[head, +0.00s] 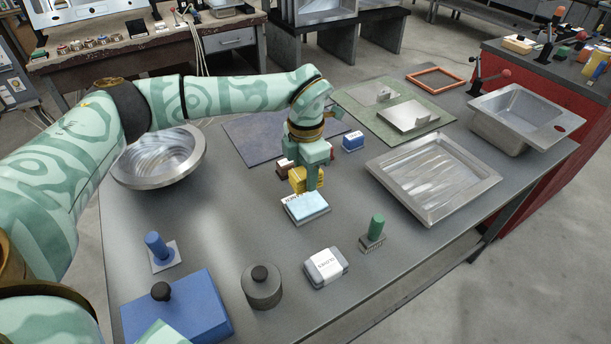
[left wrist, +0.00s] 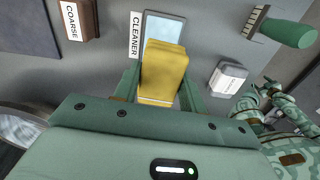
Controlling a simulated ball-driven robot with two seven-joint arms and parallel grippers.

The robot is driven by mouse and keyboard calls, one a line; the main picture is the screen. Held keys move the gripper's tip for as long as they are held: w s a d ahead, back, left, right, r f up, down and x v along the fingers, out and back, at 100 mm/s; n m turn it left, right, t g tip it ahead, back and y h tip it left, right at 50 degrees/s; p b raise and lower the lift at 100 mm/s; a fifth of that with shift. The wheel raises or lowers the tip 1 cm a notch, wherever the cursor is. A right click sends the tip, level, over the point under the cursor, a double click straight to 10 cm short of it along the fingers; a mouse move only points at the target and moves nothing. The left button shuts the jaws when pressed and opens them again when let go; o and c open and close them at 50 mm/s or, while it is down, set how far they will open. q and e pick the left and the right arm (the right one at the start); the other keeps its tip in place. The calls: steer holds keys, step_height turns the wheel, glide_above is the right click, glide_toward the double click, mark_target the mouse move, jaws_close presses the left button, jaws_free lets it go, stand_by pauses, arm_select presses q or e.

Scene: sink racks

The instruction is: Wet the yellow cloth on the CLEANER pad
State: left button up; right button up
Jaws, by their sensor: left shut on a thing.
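The yellow cloth (head: 297,180) is a folded yellow block. My left gripper (head: 311,178) is shut on it. In the left wrist view the cloth (left wrist: 163,72) sits between both fingers. The CLEANER pad (head: 308,208) is a light-blue pad in a grey tray with a white label, on the grey table. In the left wrist view the cloth overlaps the near part of the pad (left wrist: 164,28). In the head view the cloth is at the pad's far edge. I cannot tell whether they touch.
A COARSE block (left wrist: 80,18) and a blue block (head: 353,141) lie beyond the pad. A white-labelled grey block (head: 326,267), a green-handled brush (head: 374,232) and a grey lidded pot (head: 262,287) stand nearer. A metal basin (head: 433,178) lies right, a round bowl (head: 160,158) left.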

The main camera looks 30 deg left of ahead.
mark_target(307, 204)
arm_select(q)
steer(key=shift+w+d+f, duration=0.1)
steer(key=shift+w+d, duration=0.05)
steer(key=shift+w, duration=0.05)
steer(key=shift+f+b, duration=0.8)
steer(key=shift+f, duration=0.1)
step_height(307, 204, down, 4)
steer(key=b, duration=0.3)
steer(key=shift+r, duration=0.1)
steer(key=shift+f+b, duration=0.25)
steer(key=shift+b, duration=0.2)
steer(key=shift+r, duration=0.1)
arm_select(e)
step_height(307, 204, down, 5)
steer(key=shift+d+f, duration=0.1)
steer(key=shift+f, duration=0.1)
steer(key=shift+d, duration=0.35)
arm_select(q)
steer(key=shift+f, duration=0.5)
arm_select(e)
steer(key=shift+f, duration=0.1)
steer(key=shift+a, duration=0.15)
